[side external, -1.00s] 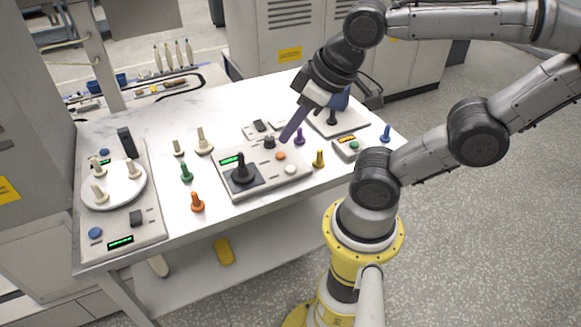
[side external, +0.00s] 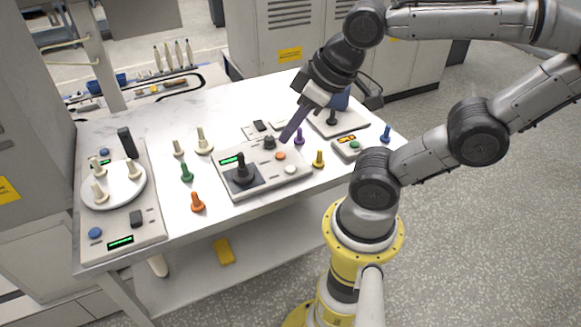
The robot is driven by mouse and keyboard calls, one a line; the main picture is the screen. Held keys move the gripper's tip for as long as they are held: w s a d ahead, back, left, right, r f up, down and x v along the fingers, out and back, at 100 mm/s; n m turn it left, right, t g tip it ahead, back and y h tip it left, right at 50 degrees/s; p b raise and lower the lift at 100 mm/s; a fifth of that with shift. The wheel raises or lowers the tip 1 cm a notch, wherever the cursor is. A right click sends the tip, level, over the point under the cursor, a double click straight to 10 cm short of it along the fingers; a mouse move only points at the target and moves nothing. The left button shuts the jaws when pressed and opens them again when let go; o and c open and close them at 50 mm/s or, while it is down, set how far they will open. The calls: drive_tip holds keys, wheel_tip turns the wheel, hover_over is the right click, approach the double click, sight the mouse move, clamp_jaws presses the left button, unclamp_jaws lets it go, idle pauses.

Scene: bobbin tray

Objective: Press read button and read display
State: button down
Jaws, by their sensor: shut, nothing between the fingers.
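The middle grey device (side external: 258,187) lies on the white table. It has a lit green display (side external: 231,160), too small to read. A black post (side external: 240,169) stands on its dark square. An orange button (side external: 281,156), a pale button (side external: 291,170) and a dark knob (side external: 269,143) are on its right part. I cannot tell which control is the read button. My gripper (side external: 285,139) is shut and empty, its purple fingers slanting down to the device's back right, close to the dark knob. I cannot tell whether they touch anything.
A console with a white turntable (side external: 128,196) is at the left. Loose bobbins stand around: green (side external: 186,173), orange (side external: 197,202), yellow (side external: 318,159), purple (side external: 299,137), blue (side external: 386,133) and several cream. A small box (side external: 347,150) with an orange display sits right.

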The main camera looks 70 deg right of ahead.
idle(0.3)
drive_tip(key=w+d+n+t+h, duration=0.35)
drive_tip(key=w+d, duration=0.35)
drive_tip(key=w, duration=0.3)
drive_tip(key=s+d+f+h, duration=0.1)
drive_tip(key=s+d+f, duration=0.1)
drive_tip(key=d+f, duration=0.2)
drive_tip(key=s+d+f+m+g, duration=0.1)
drive_tip(key=s+d+f, duration=0.2)
drive_tip(key=f, duration=0.6)
drive_tip(key=shift+s+d+h, duration=0.35)
drive_tip(key=shift+d, duration=0.95)
drive_tip(key=shift+f, duration=0.1)
